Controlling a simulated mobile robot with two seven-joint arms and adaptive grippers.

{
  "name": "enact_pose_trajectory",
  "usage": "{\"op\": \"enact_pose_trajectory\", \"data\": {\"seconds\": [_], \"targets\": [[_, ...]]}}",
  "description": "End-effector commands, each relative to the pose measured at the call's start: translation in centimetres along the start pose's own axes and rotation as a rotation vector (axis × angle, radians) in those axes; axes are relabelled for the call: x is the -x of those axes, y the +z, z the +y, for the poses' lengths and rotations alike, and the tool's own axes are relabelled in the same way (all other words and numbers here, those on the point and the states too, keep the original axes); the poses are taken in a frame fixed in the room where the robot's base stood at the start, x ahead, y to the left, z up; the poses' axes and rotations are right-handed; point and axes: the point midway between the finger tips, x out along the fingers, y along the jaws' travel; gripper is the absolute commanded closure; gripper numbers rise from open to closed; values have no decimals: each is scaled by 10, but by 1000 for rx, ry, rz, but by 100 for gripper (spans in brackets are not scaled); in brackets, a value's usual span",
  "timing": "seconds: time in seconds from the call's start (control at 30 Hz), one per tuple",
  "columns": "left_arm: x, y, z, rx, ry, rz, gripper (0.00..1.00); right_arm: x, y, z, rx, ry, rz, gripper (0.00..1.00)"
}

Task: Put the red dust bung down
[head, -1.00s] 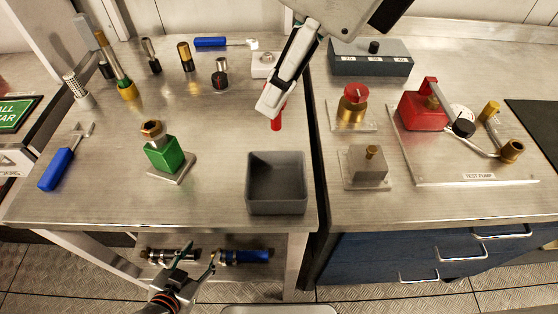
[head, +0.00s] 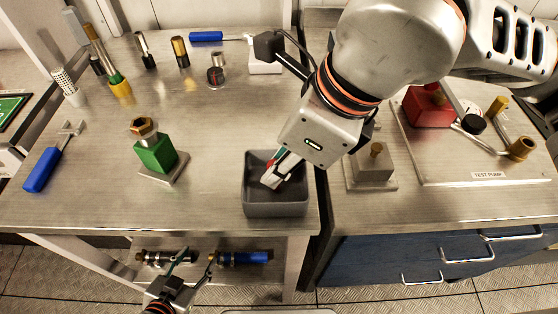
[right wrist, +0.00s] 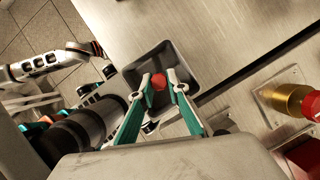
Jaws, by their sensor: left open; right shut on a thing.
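The red dust bung (right wrist: 159,82) shows in the right wrist view between the fingertips of my right gripper (right wrist: 161,84). The gripper is shut on it, over the dark grey open bin (right wrist: 187,53). In the head view my right gripper (head: 274,178) reaches into the mouth of the bin (head: 277,211), which stands at the bench's front right corner. There the bung is mostly hidden by the fingers. I cannot tell whether it touches the bin floor. My left gripper (head: 188,272) is open and empty, low in front of the bench.
A green block with a brass hex top (head: 155,153) stands left of the bin. A grey block with a brass stub (head: 373,166) and the test pump plate (head: 450,171) are on the right bench. Blue-handled tools lie at the left and back.

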Motion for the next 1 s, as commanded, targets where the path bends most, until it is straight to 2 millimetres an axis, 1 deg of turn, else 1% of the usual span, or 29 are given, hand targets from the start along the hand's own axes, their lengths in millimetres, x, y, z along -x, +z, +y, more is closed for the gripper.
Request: {"op": "enact_pose_trajectory", "data": {"seconds": [0.2,0.33,0.37,0.4,0.43,0.77,0.87,0.97,1.0], "targets": [[0,-2,-1,-1,-1,3,50,0,0,0,1,-2,-2,100],[-1,1,0,-1,0,-1,50,-3,-1,0,0,-2,-1,100],[-1,1,0,-1,0,-1,50,-3,-1,0,0,-2,-1,82],[0,1,0,-2,0,-1,50,-2,-1,0,0,-2,-1,71],[0,1,0,-2,0,-1,50,-2,-1,0,0,-2,-1,68],[-1,1,0,-2,0,-2,50,-1,0,0,1,-2,-2,68],[0,0,-1,-2,-1,-1,50,5,1,0,1,-4,-3,68],[0,-2,-1,-1,-1,1,50,18,2,-1,1,-7,-4,68],[0,-3,-2,-1,-2,2,50,26,2,-1,1,-7,-5,68]]}}
